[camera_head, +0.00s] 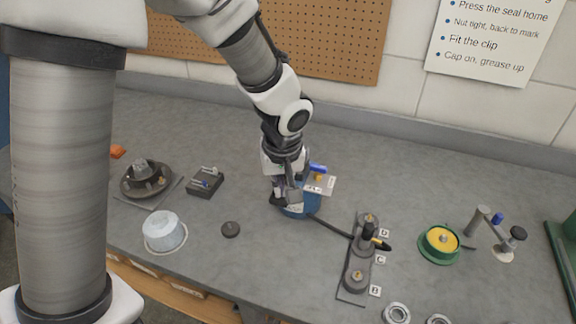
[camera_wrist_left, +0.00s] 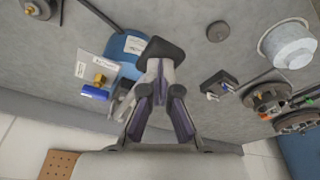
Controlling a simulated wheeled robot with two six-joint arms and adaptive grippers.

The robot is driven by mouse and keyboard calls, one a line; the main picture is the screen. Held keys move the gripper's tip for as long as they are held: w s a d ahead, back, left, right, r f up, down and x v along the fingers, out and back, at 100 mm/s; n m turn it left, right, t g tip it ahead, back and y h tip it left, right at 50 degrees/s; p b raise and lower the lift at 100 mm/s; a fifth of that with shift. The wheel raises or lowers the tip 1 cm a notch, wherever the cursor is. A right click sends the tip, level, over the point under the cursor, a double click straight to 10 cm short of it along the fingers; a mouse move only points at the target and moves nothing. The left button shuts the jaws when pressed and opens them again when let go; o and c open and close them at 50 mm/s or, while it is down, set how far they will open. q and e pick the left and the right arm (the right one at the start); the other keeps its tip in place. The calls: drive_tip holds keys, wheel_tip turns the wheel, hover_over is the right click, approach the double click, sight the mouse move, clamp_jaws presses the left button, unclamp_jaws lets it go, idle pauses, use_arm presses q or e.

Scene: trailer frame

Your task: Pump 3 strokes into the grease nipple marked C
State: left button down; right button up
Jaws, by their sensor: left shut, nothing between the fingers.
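A blue grease pump (camera_head: 297,210) stands mid-bench; its blue body also shows in the left wrist view (camera_wrist_left: 126,48). A black hose (camera_head: 330,226) runs right from it to a dark coupler with a yellow band (camera_head: 381,244). The coupler lies across the dark nipple block (camera_head: 350,291), near the label C (camera_head: 380,259); the nipple there is hidden, so I cannot tell if it is seated. Labels D (camera_head: 384,233) and B (camera_head: 375,291) flank it. My left gripper (camera_head: 285,197) is shut and empty, close against the pump's left side; contact is unclear. My right gripper is out of view.
Left of the pump are a hub assembly (camera_head: 145,179), a small dark box (camera_head: 206,182), a white cap (camera_head: 165,231) and a dark disc (camera_head: 230,229). At right are a green-rimmed yellow spool (camera_head: 440,243) and a metal stand (camera_head: 480,220).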

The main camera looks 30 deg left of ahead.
use_arm(q)
drive_tip(key=shift+f, duration=0.3)
drive_tip(key=shift+f+b, duration=0.5)
drive_tip(key=shift+b, duration=0.05)
drive_tip(key=r+p, duration=0.2)
drive_tip(key=w+r+p, duration=0.1)
drive_tip(key=r+p, duration=0.1)
drive_tip(key=r, duration=0.1)
drive_tip(key=r+p, duration=0.2)
drive_tip(key=shift+w+a+r+p, duration=0.15)
drive_tip(key=shift+a+r+p, duration=0.05)
drive_tip(key=shift+r+p, duration=0.15)
drive_tip(key=shift+f, duration=0.1)
drive_tip(key=shift+s+d+f+b, duration=0.1)
drive_tip(key=shift+s+f+b, duration=0.1)
drive_tip(key=shift+f+b, duration=0.4)
drive_tip(key=shift+s+f+b, duration=0.15)
drive_tip(key=shift+f+b, duration=0.4)
drive_tip(key=shift+f, duration=0.1)
drive_tip(key=shift+s+f+b, duration=0.15)
drive_tip(key=shift+f+b, duration=0.95)
drive_tip(key=shift+b, duration=0.05)
